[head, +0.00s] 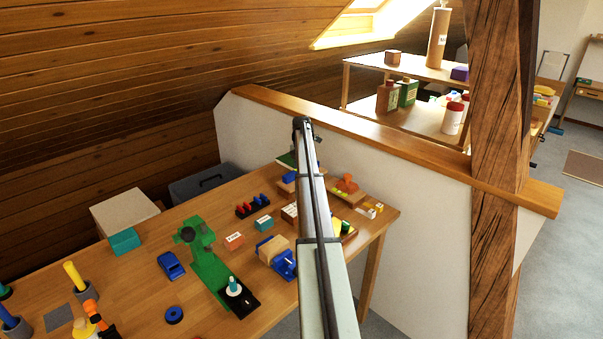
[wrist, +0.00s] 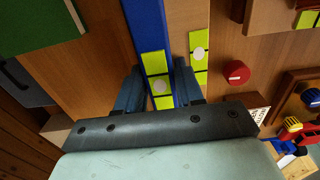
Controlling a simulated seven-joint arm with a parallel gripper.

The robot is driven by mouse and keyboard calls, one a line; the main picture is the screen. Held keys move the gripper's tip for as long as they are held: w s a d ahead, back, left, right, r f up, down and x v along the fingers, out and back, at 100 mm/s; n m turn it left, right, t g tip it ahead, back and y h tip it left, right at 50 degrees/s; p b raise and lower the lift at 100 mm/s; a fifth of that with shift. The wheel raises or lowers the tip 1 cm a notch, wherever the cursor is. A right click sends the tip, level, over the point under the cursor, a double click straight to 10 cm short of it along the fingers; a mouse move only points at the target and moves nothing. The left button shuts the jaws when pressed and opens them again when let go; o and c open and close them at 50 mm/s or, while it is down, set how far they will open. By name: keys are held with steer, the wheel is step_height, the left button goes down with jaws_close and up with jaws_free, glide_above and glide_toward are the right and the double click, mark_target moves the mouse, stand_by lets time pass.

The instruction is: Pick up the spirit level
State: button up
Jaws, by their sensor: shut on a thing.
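The spirit level is a long blue bar (wrist: 147,30) with yellow-green panels and a pale round mark, seen in the wrist view. It runs between the dark blue fingers of my gripper (wrist: 158,82), which are shut on it. Its lower end is hidden by the gripper body. In the head view a small blue part (head: 288,177) shows beside my arm, probably the same level. My arm hides the gripper there. I cannot tell whether the level touches the bench.
A wooden block (wrist: 189,22) with similar yellow-green panels lies close to the right finger. A red round cap (wrist: 236,72) is further right. A green board (wrist: 35,45) is at the left. The wooden bench (head: 140,290) holds a green stand (head: 208,268) and several blocks. A low wall (head: 400,190) stands behind.

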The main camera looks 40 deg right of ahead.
steer(key=c, duration=0.4)
steer(key=shift+r, duration=0.1)
steer(key=shift+c, duration=0.2)
